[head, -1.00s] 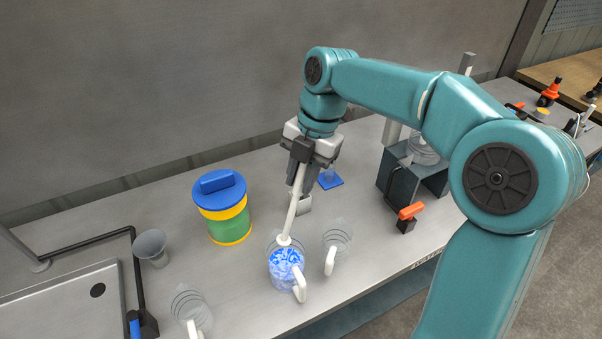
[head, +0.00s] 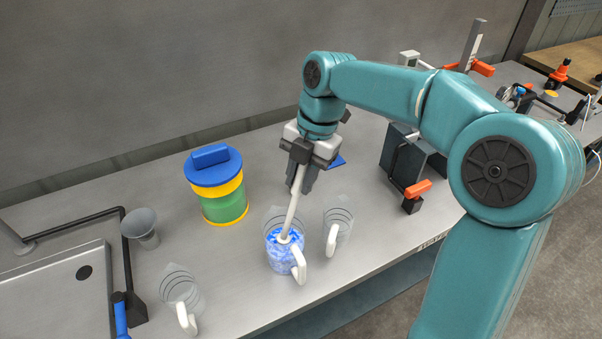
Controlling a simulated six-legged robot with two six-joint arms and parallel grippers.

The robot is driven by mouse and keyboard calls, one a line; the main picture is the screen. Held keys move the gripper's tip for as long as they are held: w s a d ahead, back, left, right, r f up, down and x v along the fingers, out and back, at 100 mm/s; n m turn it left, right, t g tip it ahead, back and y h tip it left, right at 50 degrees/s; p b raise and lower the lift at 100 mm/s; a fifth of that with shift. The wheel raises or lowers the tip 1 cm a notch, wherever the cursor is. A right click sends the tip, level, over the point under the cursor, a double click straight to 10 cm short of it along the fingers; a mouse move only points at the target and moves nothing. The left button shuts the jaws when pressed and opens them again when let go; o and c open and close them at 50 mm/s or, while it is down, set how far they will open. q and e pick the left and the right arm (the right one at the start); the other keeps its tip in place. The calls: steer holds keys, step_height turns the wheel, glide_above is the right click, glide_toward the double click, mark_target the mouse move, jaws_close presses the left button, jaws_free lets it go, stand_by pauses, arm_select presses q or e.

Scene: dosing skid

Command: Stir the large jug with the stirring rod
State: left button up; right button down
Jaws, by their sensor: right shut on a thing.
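The large jug (head: 284,258) stands upright on the bench in the head view, clear-walled with a white handle and holding blue and white swirled contents. The white stirring rod (head: 292,207) slants down from my right gripper into the jug's mouth, and its lower end is in the contents. My right gripper (head: 302,181) is shut on the rod's upper part, above and slightly right of the jug. My left gripper is not in view.
A clear jug (head: 339,229) stands close right of the large jug; another (head: 180,289) stands at front left. A blue-lidded green and yellow container (head: 221,190), a grey funnel-shaped cup (head: 141,225) and a sink (head: 60,300) are left. An orange-handled valve (head: 416,190) is right.

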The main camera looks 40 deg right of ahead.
steer(key=shift+f+b, duration=2.15)
steer(key=shift+f, duration=0.8)
steer(key=shift+a, duration=0.1)
